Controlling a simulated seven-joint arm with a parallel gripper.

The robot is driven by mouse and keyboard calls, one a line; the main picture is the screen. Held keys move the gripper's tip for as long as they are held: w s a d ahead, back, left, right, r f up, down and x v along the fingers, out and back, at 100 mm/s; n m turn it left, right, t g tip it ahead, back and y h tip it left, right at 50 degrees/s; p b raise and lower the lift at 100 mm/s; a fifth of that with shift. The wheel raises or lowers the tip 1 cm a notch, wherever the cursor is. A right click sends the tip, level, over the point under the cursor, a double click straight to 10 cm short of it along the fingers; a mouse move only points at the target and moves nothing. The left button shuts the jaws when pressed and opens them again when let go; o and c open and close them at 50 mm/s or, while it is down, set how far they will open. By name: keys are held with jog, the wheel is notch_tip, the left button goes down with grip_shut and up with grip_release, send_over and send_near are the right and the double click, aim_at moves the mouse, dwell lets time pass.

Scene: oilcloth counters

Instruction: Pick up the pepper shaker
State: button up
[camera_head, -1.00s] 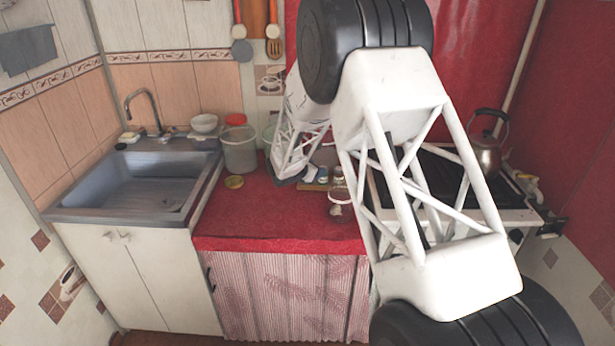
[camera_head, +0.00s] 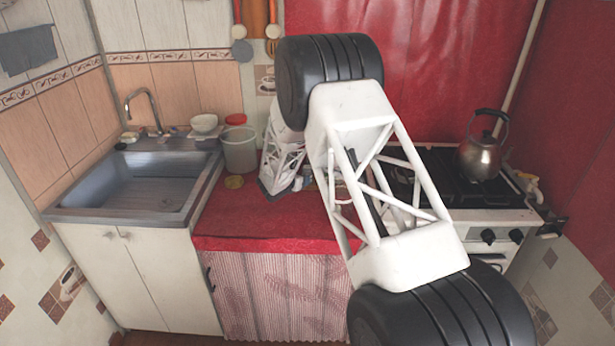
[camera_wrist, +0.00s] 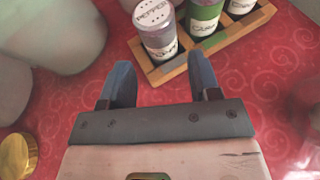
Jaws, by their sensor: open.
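The pepper shaker (camera_wrist: 157,34), with a pale lid marked PEPPER, stands in the near left end of a wooden rack (camera_wrist: 208,46) in the wrist view. My gripper (camera_wrist: 162,72) is open and empty. Its two blue-grey fingers point toward the rack, one on each side of the line to the pepper shaker. The fingertips look short of the shaker in the picture, and I see no contact. In the head view my arm hides most of the rack area, and I cannot make out the pepper shaker there.
Beside it in the rack are a green shaker (camera_wrist: 204,14) and another dark-labelled one (camera_wrist: 240,8). A clear glass object (camera_wrist: 304,110) stands at the right. A kettle (camera_head: 480,157) sits on the stove.

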jog(key=shift+x, duration=1)
